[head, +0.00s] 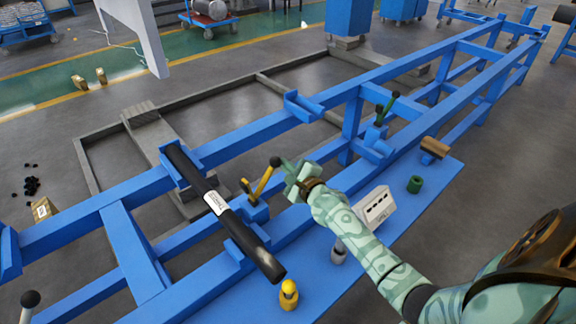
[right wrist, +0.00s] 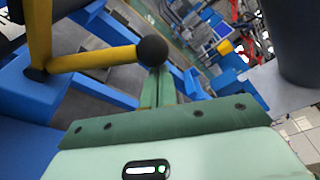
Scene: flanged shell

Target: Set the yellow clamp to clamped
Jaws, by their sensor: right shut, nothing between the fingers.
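The yellow clamp (head: 263,181) is mounted on the blue frame beside a labelled black pipe (head: 190,172). Its lever slants up to the right and ends in a black ball knob. In the right wrist view the yellow lever (right wrist: 95,59) and the black ball (right wrist: 152,51) show close up, just beyond and left of my fingers. My right gripper (head: 291,176) is shut and empty, close to the right of the knob; its green fingers (right wrist: 158,88) are together. I cannot tell if they touch the knob. My left gripper is not in view.
A green-handled clamp (head: 386,108) stands farther right on the blue frame (head: 255,128). On the blue shelf (head: 320,272) are a yellow object (head: 289,294), a white box (head: 373,208), a green cylinder (head: 415,184) and a brown cylinder (head: 435,147). Another dark knob (head: 30,299) shows at lower left.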

